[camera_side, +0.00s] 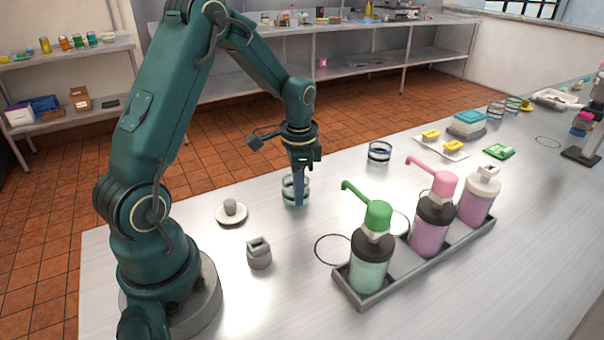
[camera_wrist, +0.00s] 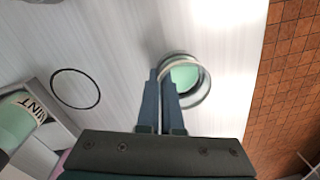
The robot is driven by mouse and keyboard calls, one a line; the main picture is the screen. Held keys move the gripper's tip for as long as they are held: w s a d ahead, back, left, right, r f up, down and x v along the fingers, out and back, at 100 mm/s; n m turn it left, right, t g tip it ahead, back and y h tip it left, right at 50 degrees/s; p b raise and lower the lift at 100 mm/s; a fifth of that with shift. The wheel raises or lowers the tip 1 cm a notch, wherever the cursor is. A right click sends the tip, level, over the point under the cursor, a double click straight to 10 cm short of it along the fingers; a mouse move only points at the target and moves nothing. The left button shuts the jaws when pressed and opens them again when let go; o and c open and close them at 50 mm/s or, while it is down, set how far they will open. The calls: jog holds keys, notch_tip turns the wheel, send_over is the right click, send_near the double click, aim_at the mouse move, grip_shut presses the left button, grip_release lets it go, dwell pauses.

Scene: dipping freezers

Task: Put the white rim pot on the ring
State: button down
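The white rim pot (camera_wrist: 205,88), a clear glass pot with a pale rim and mint-green contents, stands on the steel counter; it also shows in the side view (camera_side: 287,190). My gripper (camera_wrist: 160,72) points down at it, its blue fingers close together on the pot's near-left wall, one reaching inside the rim. The fingers look shut on that wall, and the pot appears upright at counter level. A thin black ring (camera_side: 316,250) is drawn on the counter left of the green pump bottle. The wrist view shows an empty ring (camera_wrist: 99,92) left of the pot.
A dark-rimmed glass pot (camera_side: 379,151) stands behind.

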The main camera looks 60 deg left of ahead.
jog(key=shift+f, duration=0.15)
jog(key=c, duration=1.5)
grip_release()
jog(key=o, duration=0.4)
